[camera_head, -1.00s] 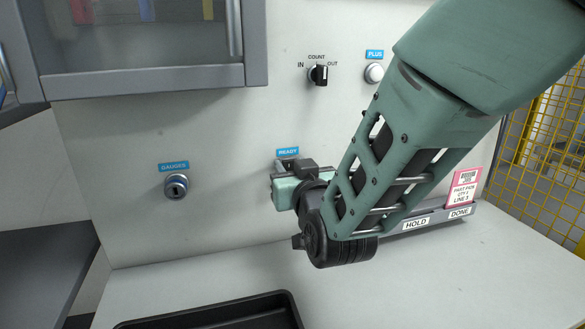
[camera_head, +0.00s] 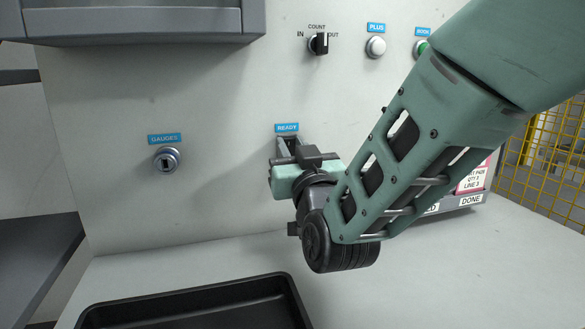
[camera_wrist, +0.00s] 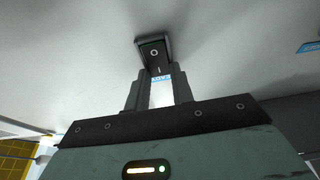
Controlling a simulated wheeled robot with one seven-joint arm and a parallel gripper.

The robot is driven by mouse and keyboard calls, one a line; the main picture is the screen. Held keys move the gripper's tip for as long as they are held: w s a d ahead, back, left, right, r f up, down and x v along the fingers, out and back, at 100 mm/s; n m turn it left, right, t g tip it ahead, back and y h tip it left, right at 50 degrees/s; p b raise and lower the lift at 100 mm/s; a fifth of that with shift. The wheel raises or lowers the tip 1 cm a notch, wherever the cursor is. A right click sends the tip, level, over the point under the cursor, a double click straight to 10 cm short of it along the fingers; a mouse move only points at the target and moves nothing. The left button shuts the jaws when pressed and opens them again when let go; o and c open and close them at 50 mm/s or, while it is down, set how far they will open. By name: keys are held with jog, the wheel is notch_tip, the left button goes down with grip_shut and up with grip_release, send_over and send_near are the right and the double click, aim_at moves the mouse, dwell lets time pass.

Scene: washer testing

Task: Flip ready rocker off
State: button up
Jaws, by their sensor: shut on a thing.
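The ready rocker (camera_wrist: 153,49) is a dark, framed switch on the pale panel. In the wrist view its circle mark and short line mark show just beyond my fingertips. Its blue READY label (camera_head: 287,128) sits above my gripper in the head view and also shows between the fingers in the wrist view (camera_wrist: 160,78). My gripper (camera_head: 288,150) is at the panel, its fingers at the rocker's near end and shut on it; the wrist view also shows the gripper (camera_wrist: 158,76). In the head view the gripper mostly hides the rocker, and its tilt is hard to tell.
A GAUGES key switch (camera_head: 167,160) is to the left. A COUNT selector (camera_head: 319,43), a PLUS button (camera_head: 376,47) and a green button (camera_head: 422,48) are above. A black tray (camera_head: 285,283) lies on the counter below. A grey cabinet (camera_head: 130,24) overhangs the upper left.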

jog(key=shift+t+b, duration=0.3)
jog(key=o, duration=1)
jog(key=shift+s+f, duration=0.1)
jog(key=b+v, duration=0.1)
jog(key=v, duration=1.1)
